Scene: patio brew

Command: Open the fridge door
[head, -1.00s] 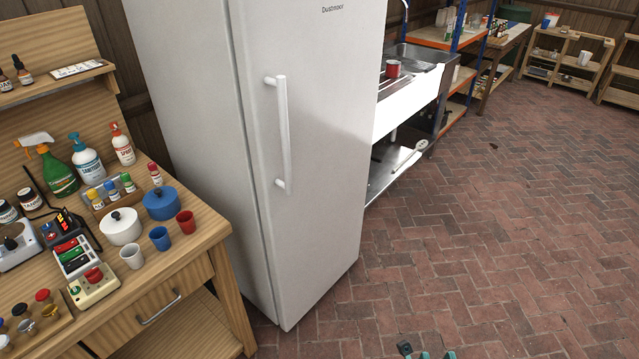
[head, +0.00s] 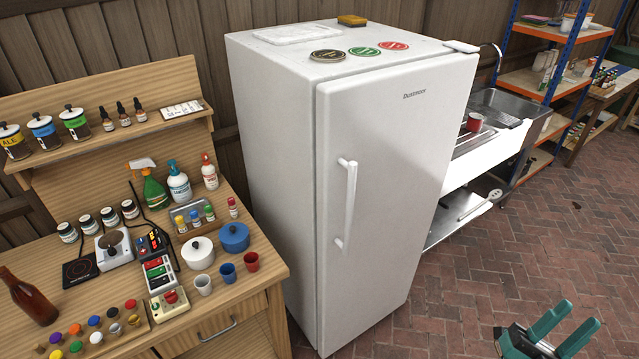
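The white fridge (head: 275,150) stands in the middle of the head view, between the wooden workbench and the sink. Its door (head: 392,180) faces the front right and looks shut. A white vertical handle (head: 350,205) is on the left part of the door. My gripper (head: 563,325), with two teal fingers, is at the bottom right, well away from the handle. The fingers are spread with a gap between them and nothing shows in it.
The wooden workbench (head: 268,275) with bottles, pots and cups stands close left of the fridge. A metal sink (head: 500,108) is to the right. Round mats (head: 328,55) and a sponge (head: 352,20) lie on the fridge top. The brick floor (head: 455,285) before the door is clear.

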